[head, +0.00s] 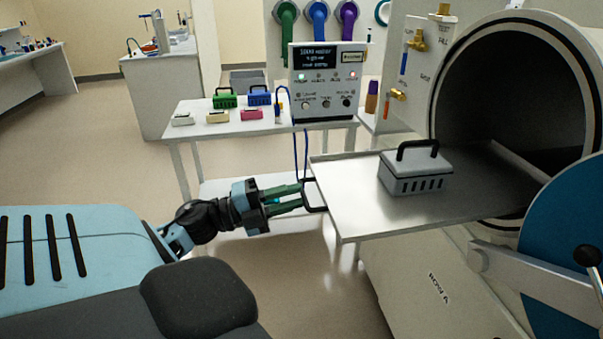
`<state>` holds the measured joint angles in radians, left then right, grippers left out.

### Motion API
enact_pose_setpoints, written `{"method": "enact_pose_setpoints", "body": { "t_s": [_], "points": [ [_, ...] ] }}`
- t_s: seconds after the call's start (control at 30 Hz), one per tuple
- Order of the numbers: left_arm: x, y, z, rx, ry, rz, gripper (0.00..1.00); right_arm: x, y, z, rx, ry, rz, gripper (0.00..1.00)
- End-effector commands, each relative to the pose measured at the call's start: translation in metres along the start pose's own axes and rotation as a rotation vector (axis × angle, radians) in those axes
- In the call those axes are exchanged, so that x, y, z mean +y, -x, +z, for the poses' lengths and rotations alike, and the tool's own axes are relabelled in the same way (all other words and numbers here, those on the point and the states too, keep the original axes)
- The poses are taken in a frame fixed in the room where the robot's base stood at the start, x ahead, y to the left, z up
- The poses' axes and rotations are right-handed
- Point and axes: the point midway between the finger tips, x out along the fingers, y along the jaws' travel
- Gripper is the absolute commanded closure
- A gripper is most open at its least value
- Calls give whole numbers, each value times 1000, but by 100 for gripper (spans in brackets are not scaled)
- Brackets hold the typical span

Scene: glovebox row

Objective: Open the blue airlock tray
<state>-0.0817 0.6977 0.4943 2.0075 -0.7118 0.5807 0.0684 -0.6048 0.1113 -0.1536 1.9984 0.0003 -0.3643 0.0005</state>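The airlock tray (345,205) is a bare metal sheet extended out of the round airlock opening (500,90), to the left. A blue round door (565,245) hangs open at the lower right. The tray has a black handle (315,181) on its left edge. My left gripper (303,195) is at this handle, pointing right. Its two green fingers are apart, with a gap between them, and their tips reach the handle bar. Whether they touch it is unclear. A grey lidded box (415,175) with a black handle stands on the tray. My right gripper is not in view.
A white side table (190,135) behind holds small green, blue, red and pale boxes and a control unit (327,85). Brass valves (417,40) are on the panel by the opening.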

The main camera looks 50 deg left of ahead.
Motion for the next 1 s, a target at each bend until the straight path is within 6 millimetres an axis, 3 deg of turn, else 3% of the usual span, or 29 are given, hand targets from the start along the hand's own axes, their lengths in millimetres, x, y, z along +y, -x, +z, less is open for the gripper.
{"method": "enact_pose_setpoints", "body": {
  "t_s": [0.1,0.33,1.0],
  "points": [
    [4,21,0,-4,3,4,75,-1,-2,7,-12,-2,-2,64],
    [2,47,0,-2,2,2,75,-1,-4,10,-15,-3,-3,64],
    [0,52,0,-1,0,0,75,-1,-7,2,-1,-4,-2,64]
  ]
}}
